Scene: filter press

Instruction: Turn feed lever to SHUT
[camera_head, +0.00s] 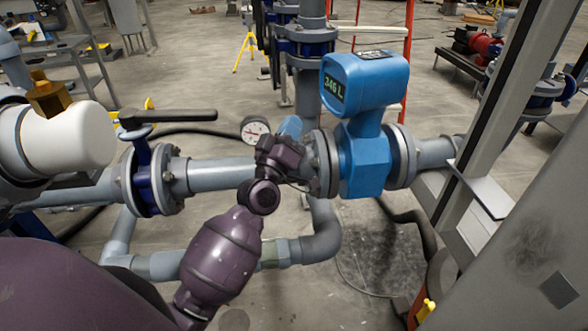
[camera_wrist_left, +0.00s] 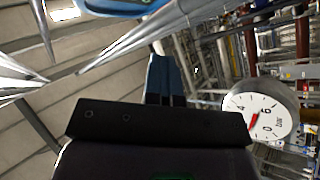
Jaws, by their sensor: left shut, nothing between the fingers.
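A black feed lever (camera_head: 175,116) sits on top of a blue-bodied valve (camera_head: 146,180) in the grey pipe, left of centre in the head view. Its handle points right, roughly along the pipe. My left gripper (camera_head: 290,127) is to the right of the lever's free end, clear of it, beside the blue flow meter. My wrist hides most of it. In the left wrist view its blue fingers (camera_wrist_left: 165,80) are together with nothing between them. The lever does not show in that view. My right gripper is not in view.
A round dial gauge (camera_head: 255,130) stands between the lever's end and my left gripper; it also shows in the left wrist view (camera_wrist_left: 260,110). The blue flow meter (camera_head: 365,150) stands close on the right. A grey post (camera_head: 490,120) rises farther right. Space above the lever looks clear.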

